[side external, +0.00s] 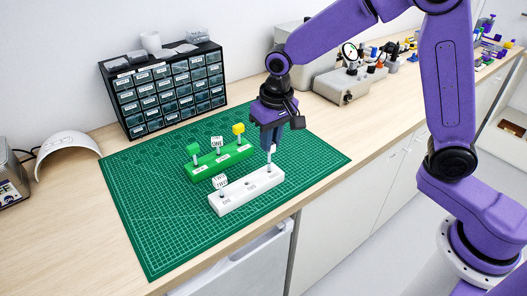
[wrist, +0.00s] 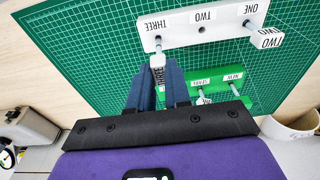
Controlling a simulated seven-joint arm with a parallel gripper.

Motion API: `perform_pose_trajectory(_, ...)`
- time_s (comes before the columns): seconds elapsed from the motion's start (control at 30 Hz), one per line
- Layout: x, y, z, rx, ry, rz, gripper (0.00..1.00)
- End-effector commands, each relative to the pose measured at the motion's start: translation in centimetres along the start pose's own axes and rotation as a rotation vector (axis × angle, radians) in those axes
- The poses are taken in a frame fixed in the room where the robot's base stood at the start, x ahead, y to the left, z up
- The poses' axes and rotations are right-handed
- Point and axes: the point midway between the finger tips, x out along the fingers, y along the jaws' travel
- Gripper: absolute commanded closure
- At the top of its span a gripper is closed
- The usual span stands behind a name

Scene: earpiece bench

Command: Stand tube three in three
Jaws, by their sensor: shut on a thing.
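A white rack (side external: 247,192) lies on the mat, its holes labelled ONE, TWO and THREE in the wrist view (wrist: 180,32). My gripper (side external: 271,143) is above the rack's right end, with fingers (wrist: 160,75) shut on a tube (side external: 270,163). The held tube is about upright, its lower end at the THREE hole; I cannot tell how deep it sits. Its white cap (wrist: 158,62) is partly hidden between the fingers, lettering unreadable. A tube capped TWO (side external: 220,182) stands in hole ONE and shows in the wrist view (wrist: 267,38). Hole TWO (wrist: 202,30) is empty.
Behind it, a green rack (side external: 219,162) holds tubes capped green (side external: 194,150), white ONE (side external: 217,143) and yellow (side external: 238,130). The green cutting mat (side external: 150,225) is clear in front. A drawer cabinet (side external: 168,88) stands behind.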

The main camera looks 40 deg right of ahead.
Motion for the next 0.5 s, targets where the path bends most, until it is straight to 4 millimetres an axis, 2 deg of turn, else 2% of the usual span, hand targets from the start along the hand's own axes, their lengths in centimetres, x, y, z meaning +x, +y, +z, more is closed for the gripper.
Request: perform_pose_trajectory(0.5,0.32,0.01,0.03,0.000,0.000,0.000,1.00)
